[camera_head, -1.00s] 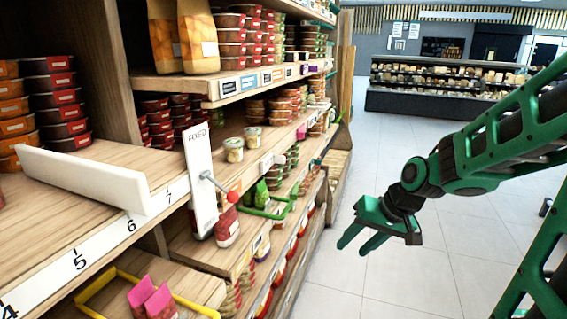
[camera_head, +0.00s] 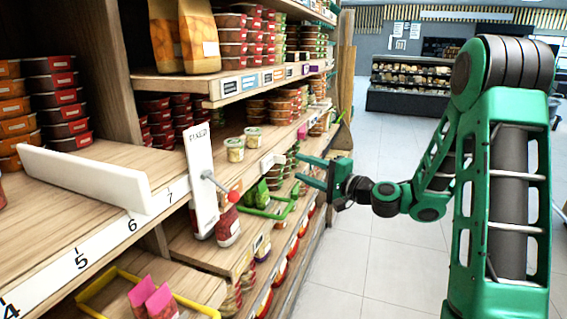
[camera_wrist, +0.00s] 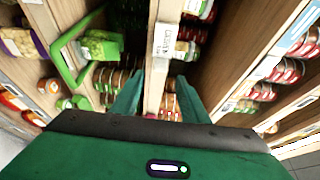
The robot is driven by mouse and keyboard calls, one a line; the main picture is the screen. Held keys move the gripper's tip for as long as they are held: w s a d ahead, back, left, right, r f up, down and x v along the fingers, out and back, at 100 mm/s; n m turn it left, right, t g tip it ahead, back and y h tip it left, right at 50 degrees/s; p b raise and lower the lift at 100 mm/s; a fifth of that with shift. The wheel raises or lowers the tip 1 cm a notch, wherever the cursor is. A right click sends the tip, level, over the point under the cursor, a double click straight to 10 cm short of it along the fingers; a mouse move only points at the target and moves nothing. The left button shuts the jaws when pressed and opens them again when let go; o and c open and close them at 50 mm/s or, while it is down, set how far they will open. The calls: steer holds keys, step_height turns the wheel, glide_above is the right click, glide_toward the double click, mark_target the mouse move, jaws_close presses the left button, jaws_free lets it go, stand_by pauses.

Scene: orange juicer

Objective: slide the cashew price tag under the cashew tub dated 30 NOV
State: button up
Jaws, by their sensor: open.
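Two small clear tubs with pale lids stand on the middle shelf in the head view, a nearer tub (camera_head: 235,150) and a farther tub (camera_head: 253,136). Their dates are too small to read. A white price tag (camera_head: 267,162) is at the shelf's front edge beside them. In the wrist view a white tag (camera_wrist: 165,40) with dark lettering, seemingly cashew, stands at the shelf edge, partly in front of a tub (camera_wrist: 187,50). My gripper (camera_head: 300,169) is open and empty, pointing at the shelf edge from the aisle. Its fingers (camera_wrist: 160,90) straddle the shelf edge in the wrist view, below the tag.
A numbered ledge (camera_head: 105,235) with a white block (camera_head: 85,180) is nearer. The aisle floor (camera_head: 350,270) is clear.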

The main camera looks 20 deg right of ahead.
mark_target(285, 161)
steer(key=x, duration=0.9)
